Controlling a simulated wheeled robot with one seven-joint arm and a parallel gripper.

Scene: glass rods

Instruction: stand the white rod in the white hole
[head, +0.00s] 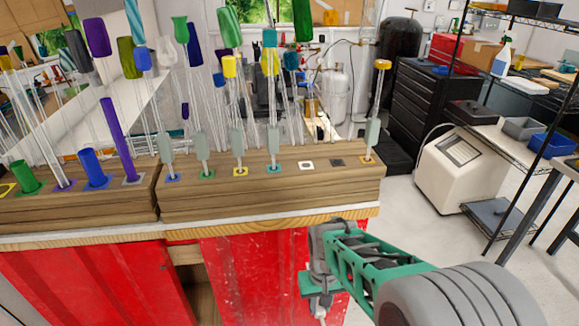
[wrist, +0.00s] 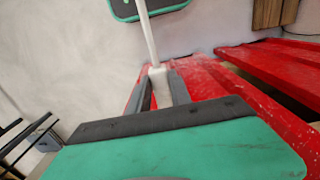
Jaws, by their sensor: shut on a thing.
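A white rod (wrist: 150,40) is clasped between the grey fingers of my gripper (wrist: 160,88) in the wrist view. In the head view my gripper (head: 320,278) is in front of the red cabinet, below and in front of the wooden block; a short pale piece (head: 321,314), apparently the rod, shows beneath it. Most of the rod is hidden there. The white hole (head: 306,165) is a white-edged square on top of the right wooden block (head: 270,197), with nothing standing in it. The rod is well apart from it.
Several glass rods with coloured ends stand in the left and right blocks, left of the white hole. A black-edged hole (head: 337,161) is empty to its right, then an orange-topped rod (head: 377,90) stands at the block's right end. The wooden table edge (head: 200,237) runs in front.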

